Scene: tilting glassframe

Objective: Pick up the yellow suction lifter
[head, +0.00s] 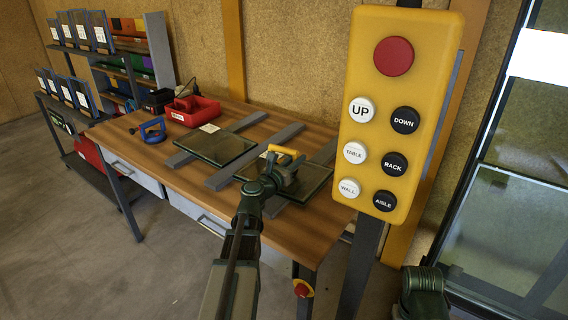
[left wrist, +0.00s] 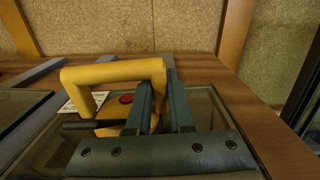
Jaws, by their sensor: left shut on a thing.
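The yellow suction lifter (head: 284,151) is over the right-hand glass pane (head: 312,181) on the wooden table. In the left wrist view its yellow handle (left wrist: 112,72), a red button and a dark lever show. My left gripper (head: 277,172) comes from the front and is shut on the lifter. In the left wrist view the left gripper's two fingers (left wrist: 162,100) close around the right leg of the handle. The fingers partly hide the lifter's base, and I cannot tell whether it touches the glass. My right gripper is not in view.
A second glass pane (head: 215,146) lies on grey bars to the left. A blue suction lifter (head: 152,131) and a red bin (head: 192,110) stand at the table's left. A yellow button panel (head: 400,110) on a post stands close at the right.

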